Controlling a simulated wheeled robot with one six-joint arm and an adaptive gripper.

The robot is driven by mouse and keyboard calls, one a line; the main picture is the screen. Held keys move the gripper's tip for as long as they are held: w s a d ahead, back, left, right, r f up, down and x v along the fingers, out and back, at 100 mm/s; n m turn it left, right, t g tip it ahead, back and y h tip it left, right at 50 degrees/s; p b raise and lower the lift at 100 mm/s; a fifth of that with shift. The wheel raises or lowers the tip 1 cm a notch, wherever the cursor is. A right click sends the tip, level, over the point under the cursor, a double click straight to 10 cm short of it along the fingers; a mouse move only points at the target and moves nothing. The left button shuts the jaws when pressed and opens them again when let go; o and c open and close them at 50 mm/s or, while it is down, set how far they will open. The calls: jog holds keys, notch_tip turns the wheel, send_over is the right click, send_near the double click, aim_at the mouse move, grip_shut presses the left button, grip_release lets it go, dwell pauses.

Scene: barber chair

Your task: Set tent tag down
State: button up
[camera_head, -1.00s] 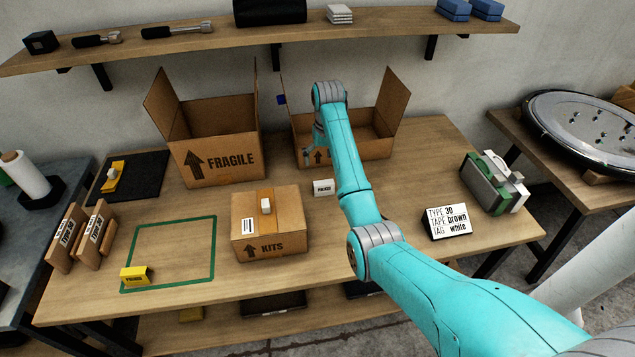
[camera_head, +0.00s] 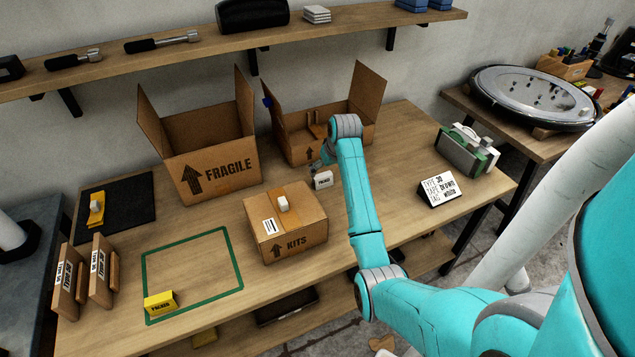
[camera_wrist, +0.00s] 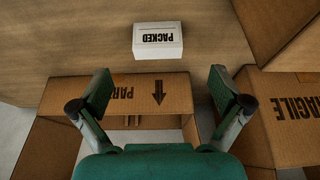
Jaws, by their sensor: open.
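The white tent tag (camera_head: 322,180) stands on the table in front of the open box at the back. In the wrist view the white tag (camera_wrist: 158,42) reads "PACKED" upside down and lies beyond my fingertips, not between them. My gripper (camera_wrist: 160,90) is open and empty, its fingers apart on either side of the picture. In the head view my gripper (camera_head: 324,160) is just behind the white tag and partly hidden by my arm. A yellow tent tag (camera_head: 160,303) stands at the near-left corner of the green outlined square (camera_head: 240,265).
The closed KITS box (camera_head: 285,222) stands left of the white tag. The open FRAGILE box (camera_head: 215,178) and open back box (camera_head: 300,148) stand behind. A sign (camera_head: 438,188) reads "TAG white". The green square is mostly bare.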

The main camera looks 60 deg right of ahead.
aim_at(323, 176)
jog(key=x, duration=0.4)
jog(key=shift+d+x, duration=0.15)
jog(key=shift+x, duration=1.15)
jog(key=shift+d+x, duration=0.15)
jog(key=shift+x, duration=1.1)
jog(key=shift+w+r, duration=0.15)
jog(key=c, duration=1)
jog(key=shift+o, duration=0.2)
jog(key=shift+r, duration=0.15)
